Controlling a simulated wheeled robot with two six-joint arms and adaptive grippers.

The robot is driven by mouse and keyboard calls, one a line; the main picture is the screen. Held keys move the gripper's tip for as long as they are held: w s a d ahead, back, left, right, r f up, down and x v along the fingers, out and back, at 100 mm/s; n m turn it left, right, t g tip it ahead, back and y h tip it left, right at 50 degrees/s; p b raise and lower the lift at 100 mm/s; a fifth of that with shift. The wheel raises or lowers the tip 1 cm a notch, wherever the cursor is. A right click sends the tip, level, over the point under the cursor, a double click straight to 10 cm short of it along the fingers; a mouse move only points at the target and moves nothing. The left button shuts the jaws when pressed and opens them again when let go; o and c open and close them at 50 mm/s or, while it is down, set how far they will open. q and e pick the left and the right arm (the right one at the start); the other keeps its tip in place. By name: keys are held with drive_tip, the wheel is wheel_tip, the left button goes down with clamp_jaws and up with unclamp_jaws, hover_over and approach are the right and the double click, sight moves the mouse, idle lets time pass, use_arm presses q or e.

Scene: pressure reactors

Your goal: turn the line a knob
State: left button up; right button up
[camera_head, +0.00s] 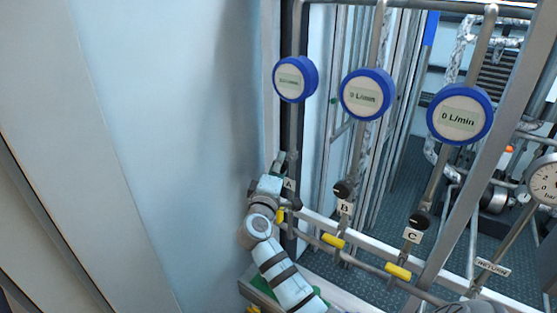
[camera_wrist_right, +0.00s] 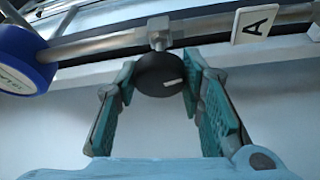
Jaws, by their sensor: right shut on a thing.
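The line A knob (camera_wrist_right: 160,74) is round and black with a small white mark, mounted on a metal pipe. In the right wrist view it sits between the teal pads of my right gripper (camera_wrist_right: 158,84), which is shut on it. The white A label (camera_wrist_right: 254,24) is on the same pipe, to the right. In the head view my right gripper (camera_head: 280,170) is at the line A pipe, beside the A label (camera_head: 289,184), and the knob is hidden behind it. My left gripper is not in view.
Black knobs B (camera_head: 342,189) and C (camera_head: 420,220) stand on neighbouring pipes to the right. Blue flow meters (camera_head: 367,94) hang above. Yellow handles (camera_head: 333,241) and a horizontal rail lie below. A pale wall (camera_head: 170,130) is close on the left.

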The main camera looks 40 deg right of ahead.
idle(0.5)
drive_tip(key=o, duration=1.1)
drive_tip(key=shift+o, duration=0.2)
drive_tip(key=shift+s+a, duration=0.1)
drive_tip(key=shift+a, duration=0.05)
drive_tip(key=v, duration=0.7)
